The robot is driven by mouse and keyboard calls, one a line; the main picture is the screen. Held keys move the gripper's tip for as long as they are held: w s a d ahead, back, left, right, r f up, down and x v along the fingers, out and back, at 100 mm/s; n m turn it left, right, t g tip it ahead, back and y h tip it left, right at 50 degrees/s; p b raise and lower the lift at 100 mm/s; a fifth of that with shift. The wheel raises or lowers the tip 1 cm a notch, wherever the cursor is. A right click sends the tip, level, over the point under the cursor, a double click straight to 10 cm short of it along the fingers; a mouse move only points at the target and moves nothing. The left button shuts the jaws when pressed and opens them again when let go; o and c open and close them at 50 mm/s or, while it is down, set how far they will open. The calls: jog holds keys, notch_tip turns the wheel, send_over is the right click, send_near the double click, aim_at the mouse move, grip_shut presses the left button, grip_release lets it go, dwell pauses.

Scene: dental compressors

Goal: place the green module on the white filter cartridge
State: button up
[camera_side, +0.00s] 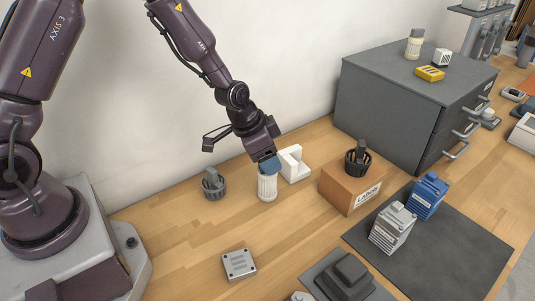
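No clearly green module shows in this view. A white ribbed cylinder (267,188), which looks like a filter cartridge, stands upright on the wooden table with a blue piece (270,165) at its top. My gripper (264,157) points down right at that blue piece. I cannot tell whether it touches or grips it, as the fingers are dark and small.
A white L-shaped block (293,165) stands close right of the cylinder. A grey part in a dark ring (213,185) is left. Grey (391,230) and blue (428,196) units stand on a dark mat. A square plate (239,264) lies in front.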

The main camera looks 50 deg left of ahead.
jog(key=s+a+r+n+y, duration=0.1)
jog(key=s+r, duration=0.5)
jog(key=r, duration=0.4)
jog(key=s+a+r+n+y, duration=0.1)
jog(key=s+r, duration=0.5)
jog(key=r, duration=0.5)
jog(key=s+r+n+t, duration=0.1)
jog(key=s+r, duration=0.3)
jog(key=s, duration=0.6)
jog(key=shift+n, duration=0.8)
